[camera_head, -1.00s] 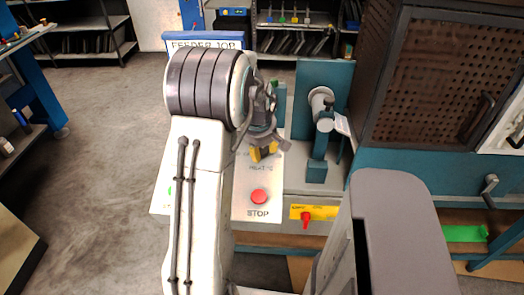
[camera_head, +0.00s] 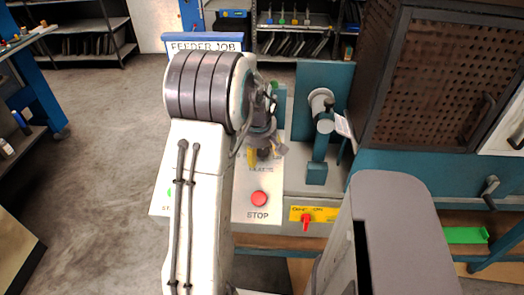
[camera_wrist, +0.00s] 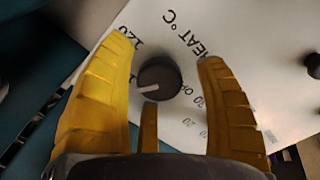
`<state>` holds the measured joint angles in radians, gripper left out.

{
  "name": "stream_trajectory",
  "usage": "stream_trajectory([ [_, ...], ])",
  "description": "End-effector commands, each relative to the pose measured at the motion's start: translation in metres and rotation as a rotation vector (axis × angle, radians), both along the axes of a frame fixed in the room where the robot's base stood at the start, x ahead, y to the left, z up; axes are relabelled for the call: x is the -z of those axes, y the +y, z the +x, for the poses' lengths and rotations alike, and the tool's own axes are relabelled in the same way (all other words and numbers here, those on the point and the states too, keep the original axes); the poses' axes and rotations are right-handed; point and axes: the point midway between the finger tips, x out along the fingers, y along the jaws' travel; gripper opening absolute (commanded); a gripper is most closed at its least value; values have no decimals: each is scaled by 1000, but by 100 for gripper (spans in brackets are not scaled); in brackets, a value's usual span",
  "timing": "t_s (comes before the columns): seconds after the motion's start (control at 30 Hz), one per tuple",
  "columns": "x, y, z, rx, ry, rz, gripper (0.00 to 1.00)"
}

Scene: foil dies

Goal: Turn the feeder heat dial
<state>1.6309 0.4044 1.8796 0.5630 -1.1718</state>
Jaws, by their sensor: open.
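The feeder heat dial (camera_wrist: 159,78) is a dark round knob with a white pointer mark, on a pale panel printed "HEAT °C" with numbers around it. In the wrist view it sits between the yellow fingers of my gripper (camera_wrist: 165,85), which are open, one on each side with a gap to the knob. In the head view my gripper (camera_head: 256,155) is over the upper part of the feeder panel (camera_head: 243,205); my arm hides much of the panel, and I cannot make out the dial there.
A red STOP button (camera_head: 259,199) is on the panel below my gripper. A red switch on a yellow plate (camera_head: 318,214) is to the right. A teal post fixture (camera_head: 319,135) stands right of my gripper. Another dark knob (camera_wrist: 314,66) shows at the wrist view's right edge.

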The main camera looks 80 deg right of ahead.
Motion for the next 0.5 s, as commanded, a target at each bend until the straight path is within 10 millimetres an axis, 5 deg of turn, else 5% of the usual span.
stream_trajectory([
  [0.27,-11,2,0,0,0,-4,65],
  [0.5,-48,12,1,0,0,-7,65],
])
